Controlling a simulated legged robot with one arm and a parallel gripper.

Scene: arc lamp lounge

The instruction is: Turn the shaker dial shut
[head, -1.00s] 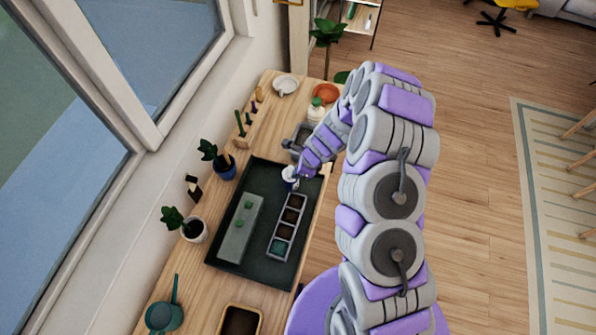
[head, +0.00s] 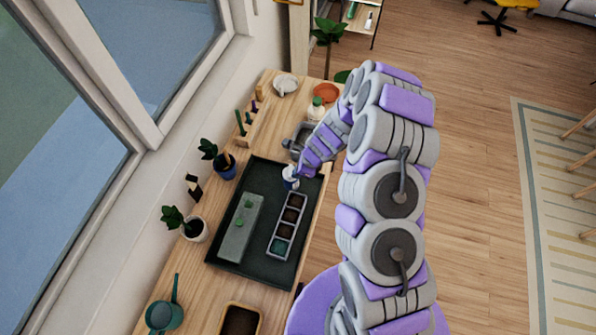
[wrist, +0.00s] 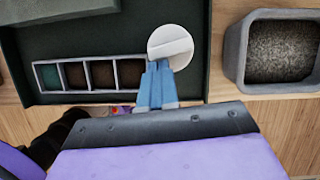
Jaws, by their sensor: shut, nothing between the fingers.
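The shaker (head: 290,173) stands upright on the dark tray (head: 227,247), near the tray's far right corner. In the wrist view its round white dial top (wrist: 171,46) shows a raised bar running across it, slightly tilted. My gripper (wrist: 158,66) is shut, its blue fingers side by side with nothing between them. The fingertips reach the near edge of the dial and overlap it in the picture; I cannot tell whether they touch it. In the head view my gripper (head: 300,174) is beside the shaker and its fingers are too small to make out.
A seed strip with several cells (head: 287,226) lies on the tray beside a long grey-green block (head: 240,228). A grey bin of dark grit (wrist: 236,85) stands right of the tray in the wrist view. Potted plants (head: 195,229) line the window side.

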